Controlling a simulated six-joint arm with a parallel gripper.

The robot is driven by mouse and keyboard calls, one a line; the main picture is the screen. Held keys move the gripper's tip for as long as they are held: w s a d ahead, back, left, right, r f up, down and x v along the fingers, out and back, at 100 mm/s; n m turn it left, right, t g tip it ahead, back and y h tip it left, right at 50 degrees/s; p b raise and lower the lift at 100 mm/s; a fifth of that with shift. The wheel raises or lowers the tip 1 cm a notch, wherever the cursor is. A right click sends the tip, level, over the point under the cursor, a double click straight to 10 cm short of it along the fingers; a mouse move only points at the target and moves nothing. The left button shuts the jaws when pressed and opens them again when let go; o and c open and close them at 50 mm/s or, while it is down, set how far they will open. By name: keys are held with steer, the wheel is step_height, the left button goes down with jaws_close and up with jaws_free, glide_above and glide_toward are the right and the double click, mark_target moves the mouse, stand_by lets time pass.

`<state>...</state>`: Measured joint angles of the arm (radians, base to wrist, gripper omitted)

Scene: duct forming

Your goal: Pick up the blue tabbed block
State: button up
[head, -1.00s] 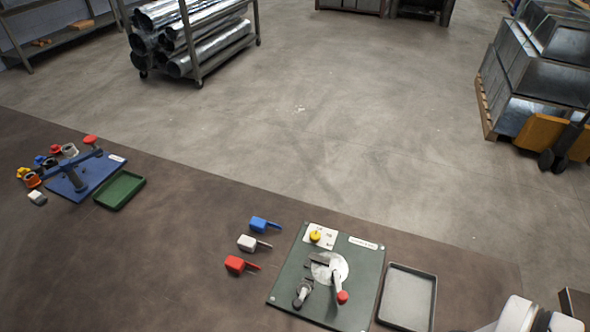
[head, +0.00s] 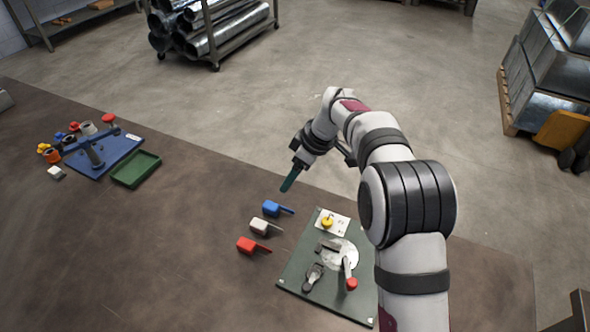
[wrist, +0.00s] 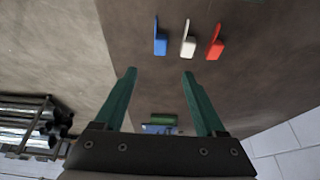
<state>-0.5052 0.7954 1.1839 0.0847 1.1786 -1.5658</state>
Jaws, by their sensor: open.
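The blue tabbed block (head: 271,208) lies on the brown table, at the far end of a row with a white tabbed block (head: 260,226) and a red tabbed block (head: 247,244). Each has a thin tab pointing right in the head view. My gripper (head: 286,187) is in the air near the blue block, apart from it. In the wrist view its two green fingers (wrist: 158,74) are spread with nothing between them. The blue block (wrist: 160,43) shows beyond the fingertips, left of the white (wrist: 188,46) and red (wrist: 214,48) blocks.
A green fixture plate (head: 300,283) with a clamp, a red knob and a yellow knob stands right of the blocks. A blue fixture (head: 120,146), a green tray (head: 136,169) and several small parts are at the left. The table between is clear.

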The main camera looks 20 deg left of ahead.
mark_target(271, 205)
steer(key=x, duration=1.6)
steer(key=shift+s+a, duration=0.1)
steer(key=shift+a, duration=0.1)
steer(key=shift+r, duration=0.1)
jaws_close()
